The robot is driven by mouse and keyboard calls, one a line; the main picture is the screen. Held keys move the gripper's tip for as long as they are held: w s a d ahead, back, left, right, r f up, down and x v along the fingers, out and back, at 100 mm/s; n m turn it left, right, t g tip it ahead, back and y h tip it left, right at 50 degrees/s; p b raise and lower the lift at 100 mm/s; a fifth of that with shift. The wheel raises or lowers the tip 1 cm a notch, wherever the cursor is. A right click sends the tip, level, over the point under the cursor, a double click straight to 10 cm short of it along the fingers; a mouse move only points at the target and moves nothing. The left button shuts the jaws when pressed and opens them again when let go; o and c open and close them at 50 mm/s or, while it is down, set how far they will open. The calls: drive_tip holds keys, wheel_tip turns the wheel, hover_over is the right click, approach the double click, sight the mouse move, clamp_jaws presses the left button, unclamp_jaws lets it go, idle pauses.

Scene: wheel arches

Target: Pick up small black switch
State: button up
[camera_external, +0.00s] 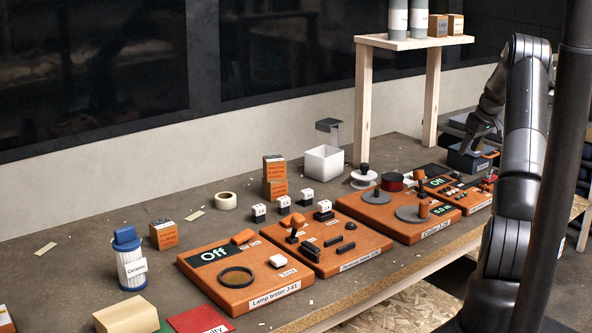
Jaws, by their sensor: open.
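Several small black parts lie on the orange panel (362,262) in the middle of the bench: a short block (350,226) at its right edge, a longer bar (346,248), and others to the left. I cannot tell which one is the small black switch. My gripper (471,150) is at the right, pointing down over a dark grey box (462,161), well away from that panel. It is open. Its fingertips are small and partly lost against the dark background, and the inside of the box is hidden.
An orange lamp tester panel (215,281) is at left, and a panel with grey discs (437,231) at right. Small white-and-black blocks (283,203), a white bin (323,164) and a wooden shelf (364,105) stand behind. Bare bench (75,262) lies at far left.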

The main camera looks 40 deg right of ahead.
sight(456, 172)
drive_tip(key=x, duration=0.9)
drive_tip(key=shift+a+f, duration=0.1)
drive_tip(key=shift+f, duration=0.3)
drive_tip(key=shift+c, duration=0.4)
drive_tip(key=c, duration=1)
drive_tip(key=shift+o, duration=0.2)
drive_tip(key=shift+r, duration=0.15)
